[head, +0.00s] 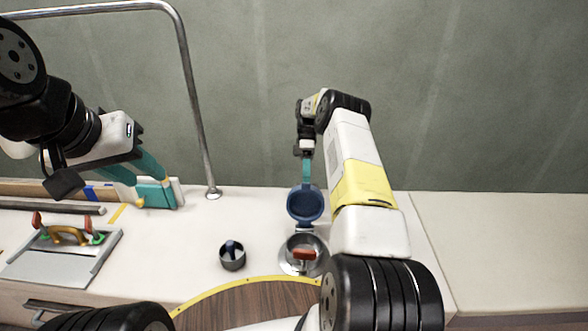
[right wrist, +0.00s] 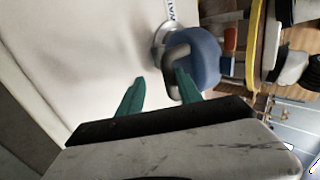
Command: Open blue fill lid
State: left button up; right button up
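The blue fill lid (head: 305,204) stands raised behind the round metal fill fitting (head: 303,254), with its hollow inner side facing the head camera. In the right wrist view the lid (right wrist: 203,55) shows its outer side with a grey loop handle. My right gripper (head: 306,172) is just behind and above the lid. Its teal fingers (right wrist: 160,92) are apart with nothing between them; one tip overlaps the handle's lower end, and I cannot tell if they touch. My left gripper (head: 150,180) is at the left over the counter, its teal fingers apart and empty.
A red-orange handle (head: 304,254) shows at the metal fitting. A small dark cup (head: 232,257) stands left of it. A bent metal rail (head: 196,110) rises from the counter. A grey panel with handles (head: 62,258) lies at the left. The counter right of my arm is clear.

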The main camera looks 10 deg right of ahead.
jog(key=shift+a+r, duration=0.1)
dwell(0.5)
jog(key=s+a+r, duration=0.2)
jog(key=s, duration=0.5)
jog(key=s+a+r, duration=0.3)
jog(key=s, duration=0.5)
jog(key=shift+a, duration=0.2)
jog(key=shift+s, duration=0.1)
